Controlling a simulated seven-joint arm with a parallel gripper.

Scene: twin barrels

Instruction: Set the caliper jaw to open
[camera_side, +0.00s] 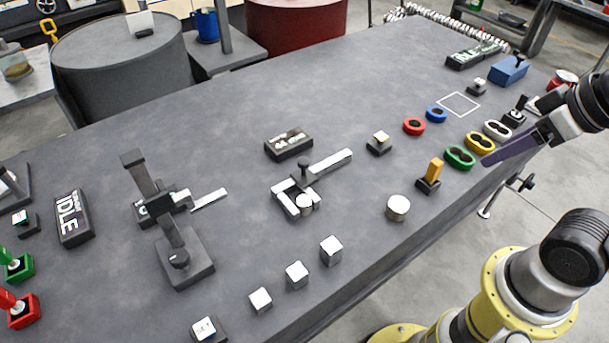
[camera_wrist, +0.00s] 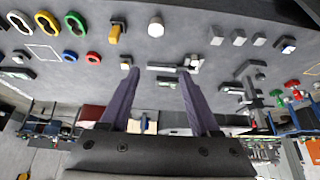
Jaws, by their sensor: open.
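The caliper (camera_side: 297,197) lies near the middle of the table in the side view, with pale metal jaws, a pale bar (camera_side: 331,160) reaching up to the right, and a dark knob (camera_side: 303,168). A small pale round piece (camera_side: 304,202) sits between or against its jaws; I cannot tell if they touch it. In the wrist view the caliper (camera_wrist: 192,62) shows near the right fingertip. My gripper (camera_side: 487,161) is well to the right of the caliper, above the table's right side. Its purple fingers are spread wide and empty in the wrist view (camera_wrist: 158,73).
A dark readout box (camera_side: 289,143) lies behind the caliper. A dark upright stand (camera_side: 180,255) is to its left. Several metal cubes (camera_side: 297,274) and a metal cylinder (camera_side: 398,208) lie in front. An orange-handled switch (camera_side: 431,175) and coloured rings (camera_side: 459,157) lie to the right.

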